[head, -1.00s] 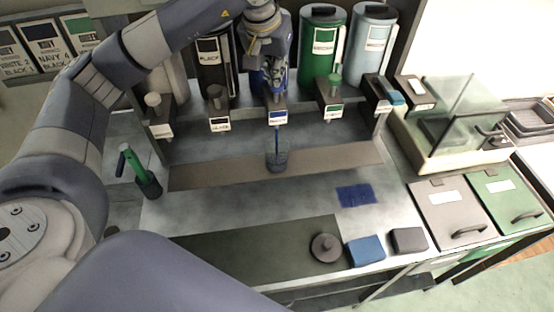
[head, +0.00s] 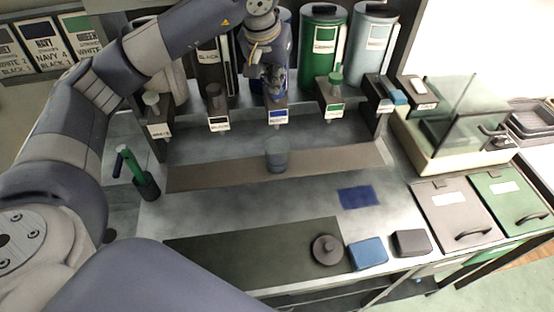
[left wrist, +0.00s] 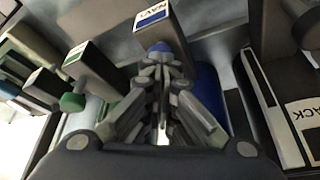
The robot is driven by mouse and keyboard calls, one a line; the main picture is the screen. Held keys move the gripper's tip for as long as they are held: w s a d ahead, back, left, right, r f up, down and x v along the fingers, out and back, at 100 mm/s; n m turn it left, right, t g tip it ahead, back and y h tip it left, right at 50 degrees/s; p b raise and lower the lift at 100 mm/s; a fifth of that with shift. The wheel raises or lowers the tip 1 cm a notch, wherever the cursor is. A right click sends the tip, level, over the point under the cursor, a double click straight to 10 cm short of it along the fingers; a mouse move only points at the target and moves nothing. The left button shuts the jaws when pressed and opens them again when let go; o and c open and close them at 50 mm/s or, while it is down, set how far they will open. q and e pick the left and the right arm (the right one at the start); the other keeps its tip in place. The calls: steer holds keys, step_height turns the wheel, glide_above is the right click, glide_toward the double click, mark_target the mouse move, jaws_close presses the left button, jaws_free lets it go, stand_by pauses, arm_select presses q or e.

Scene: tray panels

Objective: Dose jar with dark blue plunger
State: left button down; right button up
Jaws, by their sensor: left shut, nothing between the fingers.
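A clear jar (head: 277,156) stands upright on the brown strip, below the spout of the dispenser with the navy label (head: 278,114). Its contents look blue-grey. My left gripper (head: 272,90) is above that dispenser, fingers pointing down. In the left wrist view the shut fingers (left wrist: 160,62) are empty, and their tips are at the dark blue plunger (left wrist: 160,46), just behind the NAVY label (left wrist: 152,16). The fingers partly cover the plunger, and I cannot tell whether they touch it. My right gripper is not in view.
White, black and green dispensers (head: 335,95) flank the navy one. A green-handled tool stands in a dark holder (head: 147,186). A blue mat (head: 358,197), a dark round lid (head: 326,250) and cloth-like blocks (head: 368,252) lie in front. A glass-shielded scale (head: 455,140) stands right.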

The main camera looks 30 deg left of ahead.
arm_select(q)
steer(key=shift+r+p, duration=1.2)
steer(key=shift+r, duration=0.6)
steer(key=shift+f, duration=0.15)
steer(key=shift+f+b, duration=1.65)
steer(key=shift+f, duration=0.2)
steer(key=shift+s, duration=0.1)
steer(key=shift+r, duration=0.1)
steer(key=shift+r+p, duration=1.3)
steer(key=shift+r, duration=0.6)
steer(key=shift+f, duration=0.1)
